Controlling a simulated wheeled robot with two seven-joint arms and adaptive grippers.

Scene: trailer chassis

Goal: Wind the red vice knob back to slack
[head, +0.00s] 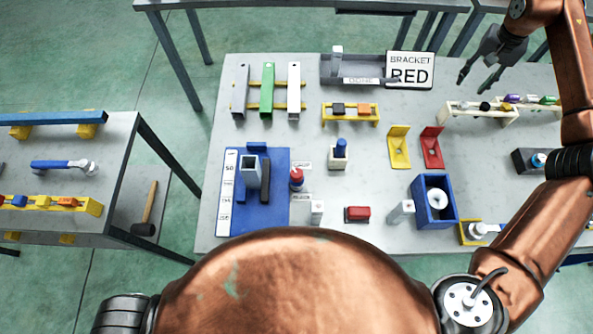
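A red knob-like piece (297,176) stands at the right edge of a blue mat (275,212); I take it for the vice knob. A grey-and-blue block (250,176), perhaps part of the vice, is on the mat to its left. Whether the knob is joined to it, and how far it is wound, is too small to tell. My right gripper (475,87) is above the far right of the table, well away from the knob, with its dark fingers apart and nothing between them. My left gripper is out of view.
A side table (60,140) stands left across a gap. My copper-coloured body covers the near edge.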

